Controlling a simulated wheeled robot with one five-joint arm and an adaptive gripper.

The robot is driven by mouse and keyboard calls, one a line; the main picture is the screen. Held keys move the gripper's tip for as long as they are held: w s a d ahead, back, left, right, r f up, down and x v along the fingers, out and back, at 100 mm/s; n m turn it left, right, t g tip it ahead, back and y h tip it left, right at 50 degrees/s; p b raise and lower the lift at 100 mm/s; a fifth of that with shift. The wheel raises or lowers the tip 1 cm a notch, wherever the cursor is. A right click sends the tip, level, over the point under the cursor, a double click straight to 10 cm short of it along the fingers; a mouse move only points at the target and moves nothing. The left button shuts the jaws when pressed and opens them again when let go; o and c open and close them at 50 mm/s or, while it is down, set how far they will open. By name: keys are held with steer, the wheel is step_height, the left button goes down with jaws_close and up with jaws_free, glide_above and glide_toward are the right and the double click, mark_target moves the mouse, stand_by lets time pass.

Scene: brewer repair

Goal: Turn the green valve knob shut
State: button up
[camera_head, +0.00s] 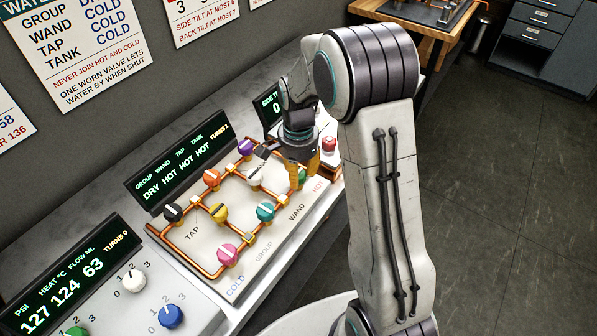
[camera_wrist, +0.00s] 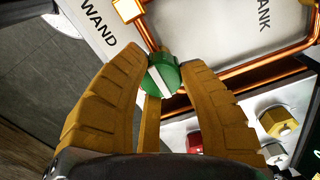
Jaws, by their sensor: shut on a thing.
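The green valve knob (camera_wrist: 164,76) has a white stripe across its face and sits on the copper piping, between the two yellow fingers of my gripper (camera_wrist: 165,85) in the wrist view. The fingers close around its sides. In the head view, my gripper (camera_head: 305,177) reaches down at the right end of the valve panel (camera_head: 190,255), and the green knob (camera_head: 302,175) shows only partly behind a finger. The knob's stripe runs at a slant in the wrist view.
Other knobs stand close by on the panel: teal (camera_head: 265,211), white (camera_head: 255,175), purple (camera_head: 245,147), orange (camera_head: 211,178), yellow (camera_head: 219,211), black (camera_head: 172,211) and pink (camera_head: 228,253). A red button (camera_head: 329,144) is just beyond. The display (camera_head: 180,160) reads "DRY HOT HOT HOT".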

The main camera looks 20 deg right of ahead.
steer(key=shift+w, duration=0.1)
steer(key=n+b, duration=0.1)
steer(key=n, duration=0.3)
steer(key=shift+f, duration=0.1)
steer(key=n+b, duration=0.1)
steer(key=n, duration=0.3)
steer(key=shift+w+n, duration=0.1)
steer(key=shift+n, duration=0.2)
steer(key=n+b, duration=0.1)
steer(key=n, duration=0.3)
steer(key=n+b, duration=0.1)
steer(key=n, duration=0.4)
steer(key=shift+a, duration=0.15)
steer(key=shift+n, duration=0.3)
steer(key=o, duration=1)
steer(key=shift+w+a, duration=0.1)
steer(key=shift+o, duration=0.9)
